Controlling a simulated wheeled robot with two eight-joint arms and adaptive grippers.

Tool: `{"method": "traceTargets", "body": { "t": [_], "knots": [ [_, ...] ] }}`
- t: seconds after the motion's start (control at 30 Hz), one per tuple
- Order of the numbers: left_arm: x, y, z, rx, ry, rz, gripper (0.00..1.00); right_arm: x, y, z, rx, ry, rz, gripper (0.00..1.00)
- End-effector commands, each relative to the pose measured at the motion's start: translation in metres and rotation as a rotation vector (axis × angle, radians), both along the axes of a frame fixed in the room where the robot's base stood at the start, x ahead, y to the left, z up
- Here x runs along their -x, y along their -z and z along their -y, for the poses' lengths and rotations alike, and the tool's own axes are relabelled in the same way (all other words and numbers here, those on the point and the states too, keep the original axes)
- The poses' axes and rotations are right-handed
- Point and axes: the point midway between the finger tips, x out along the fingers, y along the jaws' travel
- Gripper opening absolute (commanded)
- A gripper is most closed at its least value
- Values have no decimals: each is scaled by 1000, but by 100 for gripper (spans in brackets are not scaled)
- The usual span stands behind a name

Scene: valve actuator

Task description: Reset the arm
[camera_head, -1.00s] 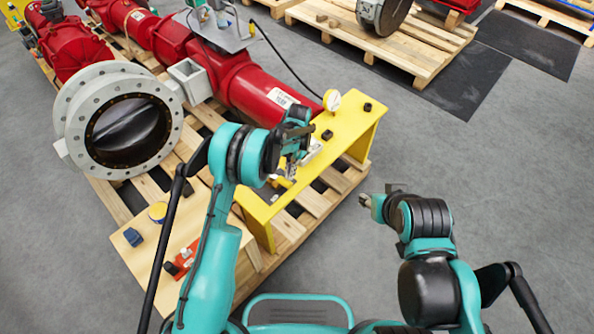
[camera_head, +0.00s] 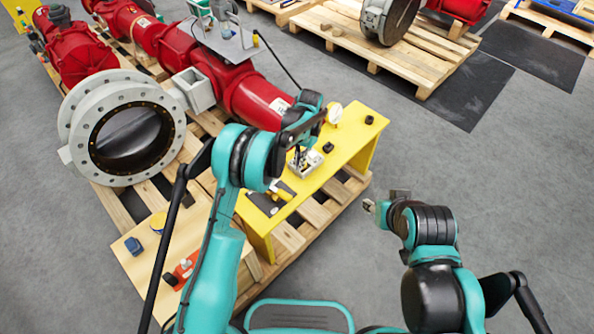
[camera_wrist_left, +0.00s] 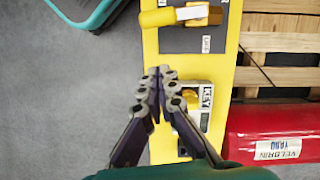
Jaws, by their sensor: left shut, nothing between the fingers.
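My left arm bends over the yellow bench (camera_head: 352,143). Its gripper (camera_head: 299,160) points down, shut and empty, over a small pale box (camera_head: 315,163) on the bench. In the left wrist view the fingertips (camera_wrist_left: 159,76) meet beside a box labelled KEY (camera_wrist_left: 206,95). Whether they touch it is unclear. A yellow-handled piece (camera_head: 281,192) lies nearer the front of the bench; it also shows in the left wrist view (camera_wrist_left: 158,17). My right gripper (camera_head: 369,206) hangs right of the bench, apart from it; its finger gap is too small to judge.
A red actuator cylinder (camera_head: 250,95) and a grey flanged valve (camera_head: 70,120) lie behind and left. A round gauge (camera_head: 334,112) and small black knobs (camera_head: 369,119) are on the bench. A wooden board (camera_head: 130,260) holds small parts at front left. Grey floor is free at right.

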Motion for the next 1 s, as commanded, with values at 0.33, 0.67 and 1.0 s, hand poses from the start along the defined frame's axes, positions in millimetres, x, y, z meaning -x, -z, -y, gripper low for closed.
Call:
{"method": "traceTargets", "body": {
  "t": [0.33, 0.67, 1.0],
  "knots": [
    [-5, -27, 4, 0, 1, 0, 0, 0, -10, 0, 0, 0, 0, 40],
    [-2, -53, -6, 11, -23, 36, 0, 0, -9, 0, 0, 0, 0, 40],
    [34, -152, -49, 62, -132, 211, 0, 0, -9, 0, 0, 0, 0, 40]
  ]
}}
